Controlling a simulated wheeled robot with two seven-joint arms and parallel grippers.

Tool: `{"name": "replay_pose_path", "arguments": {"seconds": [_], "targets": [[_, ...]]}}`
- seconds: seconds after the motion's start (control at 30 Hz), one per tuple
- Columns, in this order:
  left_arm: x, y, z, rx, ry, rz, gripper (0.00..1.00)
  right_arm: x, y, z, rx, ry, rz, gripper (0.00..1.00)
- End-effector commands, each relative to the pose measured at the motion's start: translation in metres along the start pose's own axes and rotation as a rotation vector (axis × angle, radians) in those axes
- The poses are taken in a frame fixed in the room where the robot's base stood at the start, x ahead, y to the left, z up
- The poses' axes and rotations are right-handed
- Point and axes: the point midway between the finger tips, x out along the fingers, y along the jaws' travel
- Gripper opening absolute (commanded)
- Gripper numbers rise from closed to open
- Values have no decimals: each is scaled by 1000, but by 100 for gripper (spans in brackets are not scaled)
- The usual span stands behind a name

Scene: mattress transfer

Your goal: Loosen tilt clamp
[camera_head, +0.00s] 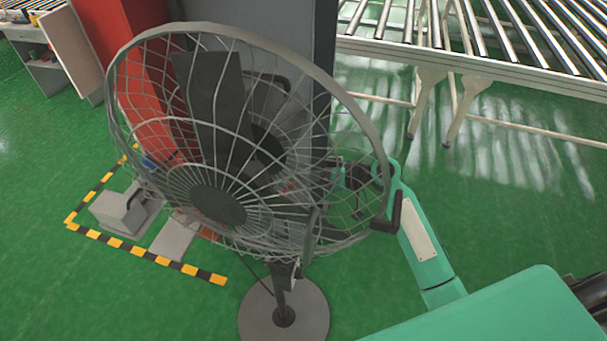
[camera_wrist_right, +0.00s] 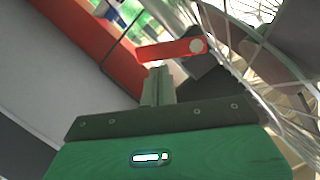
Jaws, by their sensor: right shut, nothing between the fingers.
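A grey pedestal fan (camera_head: 218,205) with a round wire cage fills the middle of the head view, its face tilted upward. Its round base (camera_head: 284,318) stands on the floor. In the right wrist view a red lever (camera_wrist_right: 168,50) with a pale round bolt at its right end lies just beyond my right gripper (camera_wrist_right: 158,74). The gripper's fingers are together and empty, tips close below the lever; I cannot tell whether they touch it. In the head view my right arm reaches behind the cage's right side, and wire hides the gripper. My left gripper is not in view.
A red and grey column (camera_head: 275,35) stands behind the fan. A roller conveyor (camera_head: 480,65) is at the upper right. Yellow-black floor tape (camera_head: 113,241) and a grey pedal-like box (camera_head: 122,210) lie left. Green floor is clear at right. Cage wires run close beside the right gripper.

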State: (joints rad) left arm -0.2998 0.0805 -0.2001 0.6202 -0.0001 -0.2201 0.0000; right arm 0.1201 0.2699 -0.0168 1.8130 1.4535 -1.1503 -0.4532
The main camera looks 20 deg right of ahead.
Motion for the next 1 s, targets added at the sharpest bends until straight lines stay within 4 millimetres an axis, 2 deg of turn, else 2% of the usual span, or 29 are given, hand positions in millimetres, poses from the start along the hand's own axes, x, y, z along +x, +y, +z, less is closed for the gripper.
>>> {"name": "replay_pose_path", "arguments": {"seconds": [0.67,1.0], "targets": [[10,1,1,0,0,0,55,2,4,6,113,-1,-29,0],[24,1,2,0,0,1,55,4,9,17,280,-3,-71,0]]}}
